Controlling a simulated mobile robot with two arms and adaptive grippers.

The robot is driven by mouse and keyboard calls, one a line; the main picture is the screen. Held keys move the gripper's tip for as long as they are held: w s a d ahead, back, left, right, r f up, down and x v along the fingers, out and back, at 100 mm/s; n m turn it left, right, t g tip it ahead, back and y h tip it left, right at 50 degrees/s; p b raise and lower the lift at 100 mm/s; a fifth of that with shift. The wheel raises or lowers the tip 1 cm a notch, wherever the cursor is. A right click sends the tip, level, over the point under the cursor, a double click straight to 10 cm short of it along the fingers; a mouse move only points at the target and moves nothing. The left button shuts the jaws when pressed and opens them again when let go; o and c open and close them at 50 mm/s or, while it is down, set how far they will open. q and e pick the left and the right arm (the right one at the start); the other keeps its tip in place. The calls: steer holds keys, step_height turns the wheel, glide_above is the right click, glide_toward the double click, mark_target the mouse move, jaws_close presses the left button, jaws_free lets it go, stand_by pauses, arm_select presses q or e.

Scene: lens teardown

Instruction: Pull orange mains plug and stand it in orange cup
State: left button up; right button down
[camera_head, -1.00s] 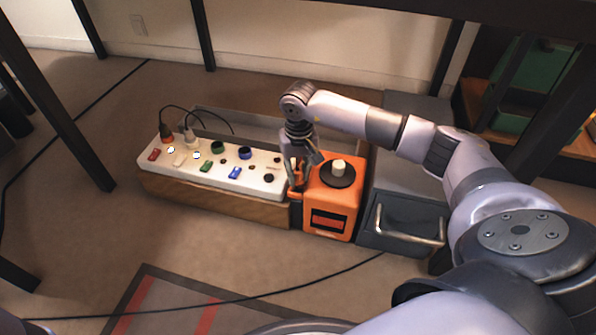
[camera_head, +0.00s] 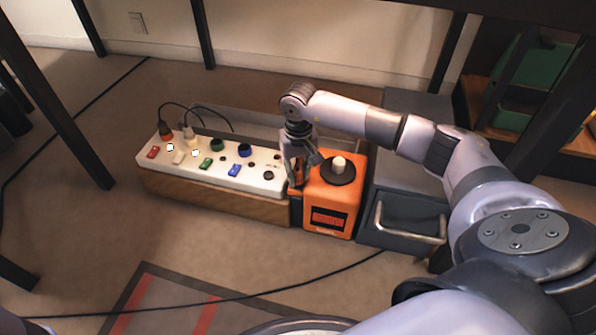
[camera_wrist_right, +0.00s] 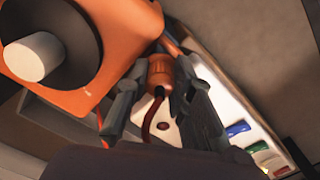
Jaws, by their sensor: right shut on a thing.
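My right gripper (camera_head: 298,178) points down between the right end of the white power strip (camera_head: 262,186) and the orange box (camera_head: 345,199). It is shut on the orange plug (camera_wrist_right: 160,76), which shows between the fingers in the right wrist view with a dark red cord. In the head view the fingers mostly hide the plug. The plug seems upright; I cannot tell whether it touches anything below. I cannot make out the orange cup clearly; it may be hidden by the gripper. My left gripper is not in view.
A black plug (camera_head: 165,130) and a pale plug (camera_head: 189,133) with cords stand at the strip's left end. A wooden beam (camera_head: 215,203) fronts the strip. A dark drawer unit (camera_head: 385,238) stands right of the orange box, whose top bears a white knob (camera_head: 338,162).

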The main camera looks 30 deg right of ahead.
steer(key=shift+f, duration=0.15)
steer(key=c, duration=1.3)
jaws_free()
steer(key=shift+f, duration=0.1)
